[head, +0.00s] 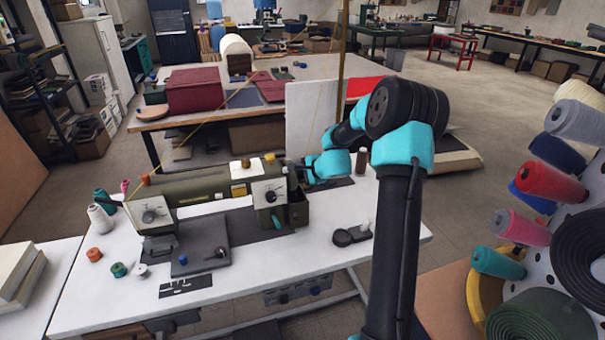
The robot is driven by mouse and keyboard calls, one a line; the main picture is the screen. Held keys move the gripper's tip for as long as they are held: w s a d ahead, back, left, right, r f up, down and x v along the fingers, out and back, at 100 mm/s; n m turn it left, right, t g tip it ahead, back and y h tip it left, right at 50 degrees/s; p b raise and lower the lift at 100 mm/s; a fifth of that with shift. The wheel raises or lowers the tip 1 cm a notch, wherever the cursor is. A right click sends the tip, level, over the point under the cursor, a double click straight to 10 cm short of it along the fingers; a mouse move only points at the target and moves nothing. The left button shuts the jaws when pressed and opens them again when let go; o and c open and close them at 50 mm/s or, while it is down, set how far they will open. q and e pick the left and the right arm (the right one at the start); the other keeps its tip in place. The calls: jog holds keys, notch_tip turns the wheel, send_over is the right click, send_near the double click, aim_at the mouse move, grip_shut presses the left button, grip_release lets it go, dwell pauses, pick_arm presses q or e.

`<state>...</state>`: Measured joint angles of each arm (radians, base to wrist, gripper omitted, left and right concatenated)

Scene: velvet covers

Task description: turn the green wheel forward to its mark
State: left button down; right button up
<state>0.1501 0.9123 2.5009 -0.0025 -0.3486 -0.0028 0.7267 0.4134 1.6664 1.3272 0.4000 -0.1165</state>
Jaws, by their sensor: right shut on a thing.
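An olive-green sewing machine (205,190) stands on a white table (330,256). My right arm comes in from the lower right, and its gripper (298,172) is at the machine's right end. It is shut there on the green wheel, which is mostly hidden behind the gripper and too small to make out clearly. The wheel's mark cannot be made out. A pale plate with a dark dial (270,196) is on the machine's front, just left of the gripper. My left gripper is not in view.
Thread spools (94,254) and a white cone (101,222) stand at the table's left. A black round item (351,235) lies right of the machine. A rack of coloured cones (548,182) stands at the far right. The table's front right is mostly clear.

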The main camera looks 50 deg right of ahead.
jog(key=shift+s+f+n+t+h, duration=0.1)
jog(key=shift+n+t+h, duration=0.3)
jog(key=shift+t, duration=0.9)
jog(key=shift+f+n+t+h, duration=0.1)
jog(key=shift+n+t+h, duration=0.2)
jog(key=shift+t, duration=0.5)
jog(key=shift+f+n+t+h, duration=0.15)
jog(key=shift+n+t, duration=0.25)
jog(key=shift+t, duration=0.55)
jog(key=shift+r+n+t+h, duration=0.15)
jog(key=shift+n+t, duration=0.25)
jog(key=shift+t, duration=0.55)
jog(key=shift+f, duration=0.1)
jog(key=o, duration=0.9)
jog(key=s, duration=0.5)
jog(key=s+a+f, duration=0.1)
jog(key=s, duration=0.5)
jog(key=s+a+f, duration=0.1)
jog(key=s, duration=0.5)
jog(key=shift+a+f, duration=0.1)
